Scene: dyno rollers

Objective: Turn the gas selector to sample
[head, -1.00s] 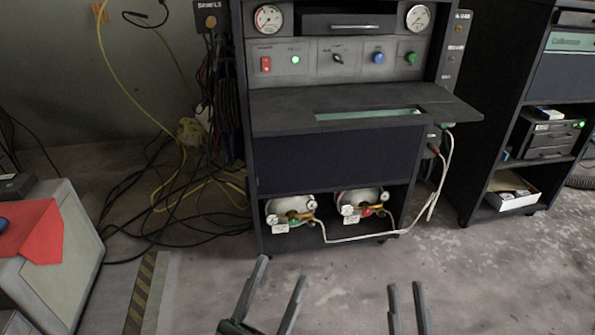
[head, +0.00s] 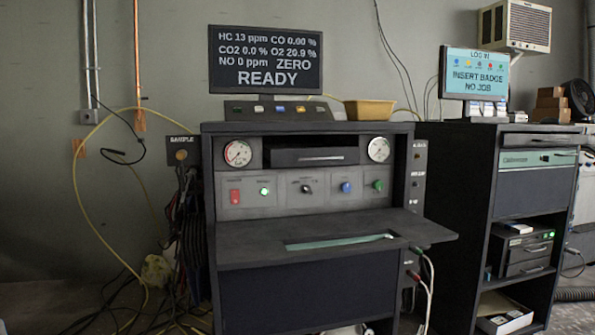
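The gas selector looks to be the small dark knob (head: 306,188) in the middle of the grey control panel (head: 330,203) of the dark analyzer cabinet. Its label and pointer are too small to read. A red switch (head: 235,196) and a lit green button (head: 264,191) are left of it; a blue knob (head: 346,187) and a green knob (head: 377,185) are right of it. The monitor (head: 266,60) on top reads "READY" and "ZERO". Neither of my grippers is in view.
A shelf (head: 420,226) juts out below the panel. A box marked "SAMPLE" (head: 181,150) with hanging hoses and cables is on the left. A second cabinet (head: 470,170) with a screen reading "INSERT BADGE" (head: 474,75) stands on the right. A yellow tray (head: 369,110) sits on top.

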